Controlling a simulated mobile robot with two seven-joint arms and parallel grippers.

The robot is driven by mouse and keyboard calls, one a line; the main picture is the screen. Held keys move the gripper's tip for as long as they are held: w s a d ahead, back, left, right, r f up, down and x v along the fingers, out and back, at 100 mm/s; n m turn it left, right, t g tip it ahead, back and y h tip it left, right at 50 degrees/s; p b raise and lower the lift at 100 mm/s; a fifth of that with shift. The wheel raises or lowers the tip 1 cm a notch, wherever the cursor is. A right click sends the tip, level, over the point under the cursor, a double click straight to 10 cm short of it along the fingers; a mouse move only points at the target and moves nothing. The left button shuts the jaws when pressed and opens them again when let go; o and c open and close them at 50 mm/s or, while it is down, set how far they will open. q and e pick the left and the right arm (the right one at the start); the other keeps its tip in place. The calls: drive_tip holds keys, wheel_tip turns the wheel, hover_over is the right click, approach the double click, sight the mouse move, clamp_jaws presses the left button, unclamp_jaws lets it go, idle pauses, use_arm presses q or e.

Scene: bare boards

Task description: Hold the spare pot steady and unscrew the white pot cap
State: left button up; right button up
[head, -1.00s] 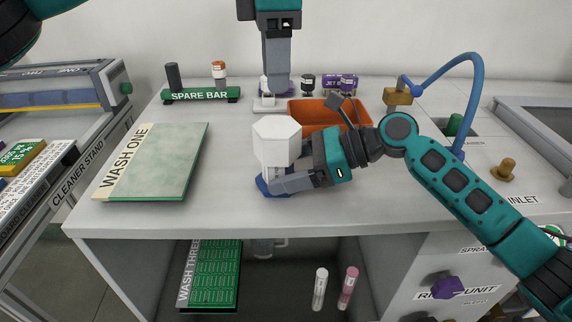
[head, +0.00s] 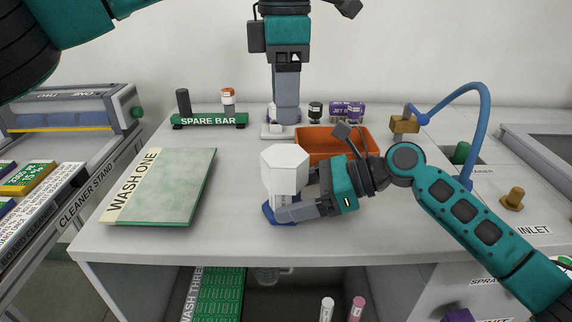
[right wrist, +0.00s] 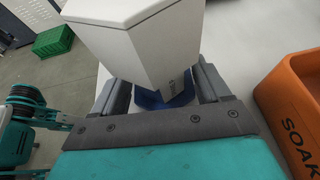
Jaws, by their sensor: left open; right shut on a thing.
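My right gripper (head: 287,207) is shut on the pot's body, below the cap, coming from the right. The right wrist view shows the pot (right wrist: 160,86) between both fingers, its small label unreadable. My left gripper (head: 286,122) is open and points straight down at the back of the bench, well behind the cap. Its fingertips are over or beside a small pale stand (head: 271,132), partly hidden.
An orange tray (head: 335,143) marked SOAK lies behind the pot. The WASH ONE board (head: 170,185) is to the left. The green SPARE BAR (head: 210,120) and small bottles line the back. A brass tap (head: 405,124) with blue hose stands right. Bench between board and pot is clear.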

sight(284, 154)
use_arm(q)
drive_tip(key=shift+o, duration=1.4)
drive_tip(key=shift+d+r+m, duration=0.1)
drive_tip(key=shift+m, duration=1)
drive_tip(key=o, duration=0.5)
drive_tip(key=m, duration=0.5)
drive_tip(key=shift+s+r, duration=0.1)
drive_tip(key=shift+r, duration=0.15)
drive_tip(key=shift+c, duration=0.2)
drive_tip(key=shift+f+m, duration=3.5)
drive_tip(key=shift+f, duration=0.65)
drive_tip(key=shift+c, duration=0.5)
